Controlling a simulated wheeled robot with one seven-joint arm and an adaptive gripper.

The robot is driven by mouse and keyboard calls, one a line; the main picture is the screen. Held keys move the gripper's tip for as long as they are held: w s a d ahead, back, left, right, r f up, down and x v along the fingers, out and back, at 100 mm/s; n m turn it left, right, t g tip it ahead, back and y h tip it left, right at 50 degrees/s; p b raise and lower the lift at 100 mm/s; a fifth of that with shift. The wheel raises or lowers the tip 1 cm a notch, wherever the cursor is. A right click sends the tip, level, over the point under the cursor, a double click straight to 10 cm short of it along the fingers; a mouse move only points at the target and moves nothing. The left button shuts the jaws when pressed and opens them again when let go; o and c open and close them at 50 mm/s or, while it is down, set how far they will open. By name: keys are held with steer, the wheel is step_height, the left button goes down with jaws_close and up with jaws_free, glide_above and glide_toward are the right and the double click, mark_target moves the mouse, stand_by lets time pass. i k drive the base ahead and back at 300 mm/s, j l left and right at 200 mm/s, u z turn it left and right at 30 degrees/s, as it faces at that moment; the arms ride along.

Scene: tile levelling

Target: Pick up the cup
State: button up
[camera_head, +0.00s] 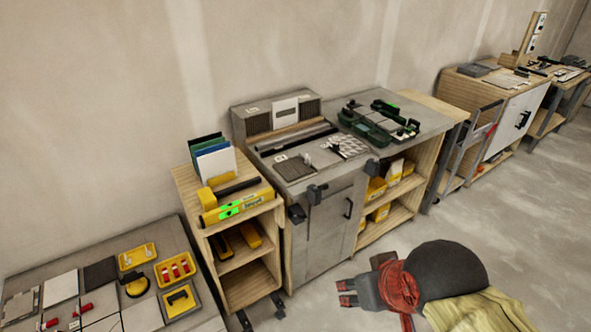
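No drinking cup shows. A round black and yellow piece that looks like a suction cup (136,287) sits on the low grey tiled table (190,250) at the lower left, between white tiles and yellow trays. My gripper (345,293) is at the lower middle, pointing left over the floor, in front of the cabinet. Its two fingers look apart with nothing between them. It is well to the right of the round piece and apart from it.
Yellow trays (176,268) with small red and white parts stand beside the round piece. A wooden shelf (225,250) and a grey workbench (325,225) stand between the table and my arm's side. Open floor (520,220) lies to the right.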

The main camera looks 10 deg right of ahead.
mark_target(138, 286)
steer(key=u, duration=1.75)
steer(key=i+j+z, duration=0.15)
steer(key=i+z, duration=0.2)
steer(key=i, duration=0.2)
steer(key=i+j+z, duration=0.35)
steer(key=i, duration=0.25)
steer(key=i+j+z, duration=0.35)
steer(key=i, duration=0.15)
